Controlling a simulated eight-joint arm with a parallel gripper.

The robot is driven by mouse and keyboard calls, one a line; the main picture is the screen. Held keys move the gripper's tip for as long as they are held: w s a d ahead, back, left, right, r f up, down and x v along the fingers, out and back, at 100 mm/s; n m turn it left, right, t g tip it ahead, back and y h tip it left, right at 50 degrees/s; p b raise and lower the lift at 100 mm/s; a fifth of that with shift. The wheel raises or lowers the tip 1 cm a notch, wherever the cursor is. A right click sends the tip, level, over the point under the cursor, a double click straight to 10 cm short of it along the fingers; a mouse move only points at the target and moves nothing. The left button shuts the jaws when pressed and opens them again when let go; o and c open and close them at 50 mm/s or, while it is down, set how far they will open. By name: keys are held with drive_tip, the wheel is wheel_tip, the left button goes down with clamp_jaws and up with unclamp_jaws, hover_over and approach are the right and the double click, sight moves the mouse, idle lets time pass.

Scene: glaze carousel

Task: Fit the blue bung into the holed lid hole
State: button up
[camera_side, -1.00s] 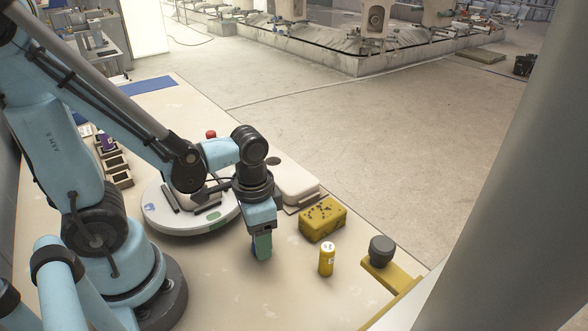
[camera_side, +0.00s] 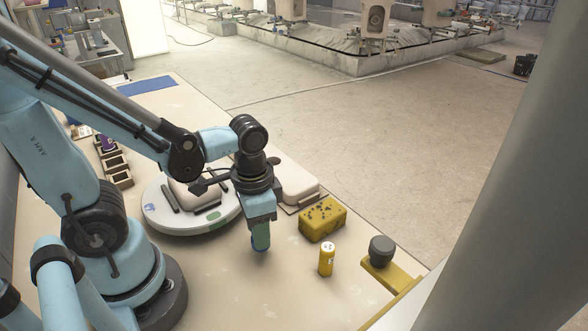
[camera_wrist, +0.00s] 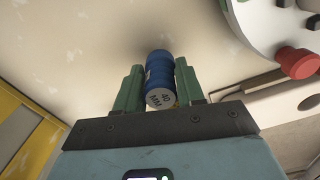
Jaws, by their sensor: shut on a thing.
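The blue bung (camera_wrist: 158,72) is between the two green fingers of my gripper (camera_wrist: 157,85) in the wrist view, with its pale lettered end towards the camera. My gripper (camera_side: 260,237) is shut on it and points down above the bench in the side view, in front of the carousel and left of the yellow cylinder. A pale box (camera_side: 299,186) behind my wrist has a dark round spot on its top, possibly the hole of the holed lid; in the wrist view a pale piece with a dark oval (camera_wrist: 285,104) lies at the right. I cannot be sure of either.
A white round carousel (camera_side: 160,217) stands left of my gripper. A yellow speckled block (camera_side: 322,219), a yellow cylinder (camera_side: 326,260) and a dark knob on a yellow bracket (camera_side: 381,251) stand to the right. A red knob (camera_wrist: 298,63) shows in the wrist view. The front bench is clear.

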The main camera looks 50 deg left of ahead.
wheel_tip(320, 180, up, 2)
drive_tip(key=shift+r, duration=0.1)
drive_tip(key=s+d+r, duration=0.7)
drive_tip(key=d, duration=0.2)
drive_tip(key=w+a+r+n, duration=0.3)
drive_tip(key=w+n, duration=0.3)
drive_tip(key=w, duration=0.4)
drive_tip(key=n, duration=0.8)
hover_over(272, 150)
drive_tip(key=s+d, duration=0.3)
drive_tip(key=d, duration=0.2)
wheel_tip(272, 150, down, 7)
drive_tip(key=shift+d+f, duration=0.1)
drive_tip(key=shift+d, duration=0.05)
drive_tip(key=shift+a+f+m, duration=0.3)
drive_tip(key=shift+a+f, duration=0.05)
drive_tip(key=shift+f, duration=1.85)
drive_tip(key=shift+f, duration=0.15)
